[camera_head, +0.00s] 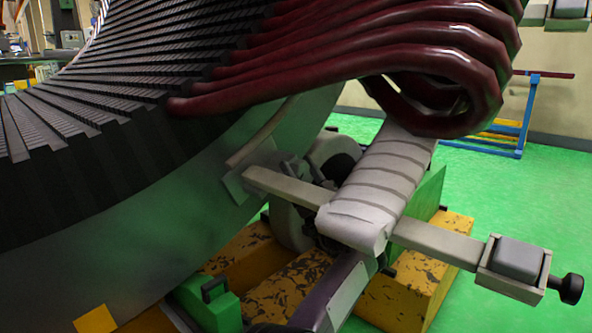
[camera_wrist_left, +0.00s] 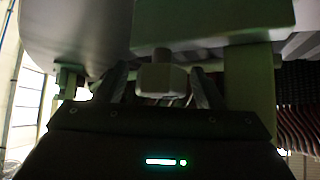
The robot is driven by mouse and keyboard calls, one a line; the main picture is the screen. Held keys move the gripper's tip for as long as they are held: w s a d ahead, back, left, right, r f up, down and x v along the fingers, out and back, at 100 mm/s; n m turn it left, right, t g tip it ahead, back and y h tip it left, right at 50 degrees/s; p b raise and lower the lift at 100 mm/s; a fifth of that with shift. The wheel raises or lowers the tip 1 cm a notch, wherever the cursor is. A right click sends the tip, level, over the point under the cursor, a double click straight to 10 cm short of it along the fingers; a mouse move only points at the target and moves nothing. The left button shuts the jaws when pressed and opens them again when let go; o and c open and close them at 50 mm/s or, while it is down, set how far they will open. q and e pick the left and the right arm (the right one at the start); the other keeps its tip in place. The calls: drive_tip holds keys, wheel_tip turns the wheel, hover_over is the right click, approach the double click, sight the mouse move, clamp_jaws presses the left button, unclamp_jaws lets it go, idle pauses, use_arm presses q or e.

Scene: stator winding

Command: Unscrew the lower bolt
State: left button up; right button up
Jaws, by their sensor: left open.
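The lower bolt (camera_wrist_left: 163,79) appears in the left wrist view as a pale, blocky head with a narrower stub above it. It sits between the two fingers of my left gripper (camera_wrist_left: 160,92), which are apart, one on each side. I cannot tell whether they touch it. In the head view my left gripper (camera_head: 292,167) is small and dark, mostly behind the clamp bar (camera_head: 438,241) and close to the stator's lower rim. The bolt cannot be made out there. My right gripper is not in view.
The large stator (camera_head: 120,185) fills the left, with dark red coils (camera_head: 360,65) above. A white ribbed wrapped piece (camera_head: 385,175) crosses the clamp bar, which ends in a grey block (camera_head: 517,262) and black knob (camera_head: 570,289). Yellow-and-black blocks (camera_head: 405,290) stand below.

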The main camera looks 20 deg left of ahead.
use_arm(q)
drive_tip(key=shift+c, duration=0.4)
drive_tip(key=c, duration=0.9)
drive_tip(key=shift+w+r+n+g, duration=0.1)
drive_tip(key=shift+r+n+g, duration=0.05)
drive_tip(key=shift+n+g, duration=0.3)
drive_tip(key=shift+n+g+y+p, duration=0.3)
drive_tip(key=shift+n+g+y, duration=0.2)
drive_tip(key=shift+n+g, duration=0.15)
drive_tip(key=shift+n+g+y+b, duration=0.3)
drive_tip(key=shift+n+g+y, duration=0.1)
drive_tip(key=shift+n+g, duration=1.8)
